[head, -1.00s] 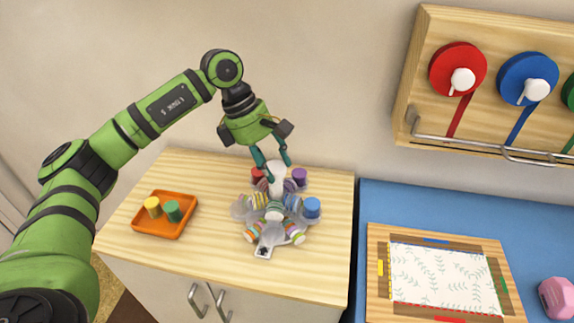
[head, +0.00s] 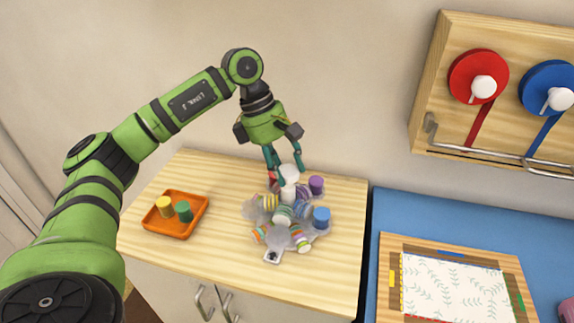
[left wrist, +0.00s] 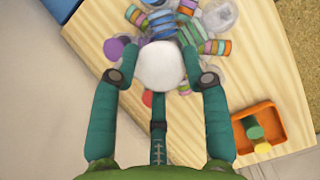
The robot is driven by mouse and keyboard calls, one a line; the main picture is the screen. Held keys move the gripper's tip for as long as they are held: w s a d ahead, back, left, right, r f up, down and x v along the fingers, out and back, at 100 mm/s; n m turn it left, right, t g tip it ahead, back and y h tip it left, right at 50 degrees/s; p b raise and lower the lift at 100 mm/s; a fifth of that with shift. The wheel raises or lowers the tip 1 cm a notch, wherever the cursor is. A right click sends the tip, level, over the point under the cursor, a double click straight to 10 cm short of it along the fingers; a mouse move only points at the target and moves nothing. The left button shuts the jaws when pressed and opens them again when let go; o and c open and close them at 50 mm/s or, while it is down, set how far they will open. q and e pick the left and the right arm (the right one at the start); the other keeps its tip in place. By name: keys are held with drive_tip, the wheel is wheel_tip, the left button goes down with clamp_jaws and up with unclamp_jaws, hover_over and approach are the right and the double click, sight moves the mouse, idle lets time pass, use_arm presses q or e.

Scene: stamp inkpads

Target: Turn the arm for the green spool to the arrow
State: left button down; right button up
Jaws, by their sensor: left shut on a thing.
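A stand with several pale, see-through arms (head: 255,212) is on the wooden cabinet top. Striped rings sit along the arms, and purple (head: 316,185) and blue (head: 321,217) spools stand on some of them. A white knob (head: 289,172) tops the stand and also shows in the left wrist view (left wrist: 161,68). My left gripper (head: 287,178) points down from above, its fingers shut on the knob's sides. The green spool (head: 184,212) is in an orange tray, off the stand. A small plate with a dark mark (head: 272,256) is at the stand's front; I cannot make out an arrow.
The orange tray (head: 160,231), left of the stand, also holds a yellow spool (head: 164,206). Bare wood lies between tray and stand. A blue surface (head: 384,212) with a framed patterned sheet (head: 450,290) is at right. A wall rack (head: 455,40) with ribbon reels hangs above.

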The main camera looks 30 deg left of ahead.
use_arm(q)
drive_tip(key=shift+s+d+f, duration=0.1)
drive_tip(key=shift+s, duration=0.05)
drive_tip(key=c, duration=0.6)
unclamp_jaws()
drive_tip(key=shift+c, duration=0.2)
drive_tip(key=shift+s, duration=0.1)
drive_tip(key=v, duration=1.2)
drive_tip(key=shift+d, duration=0.1)
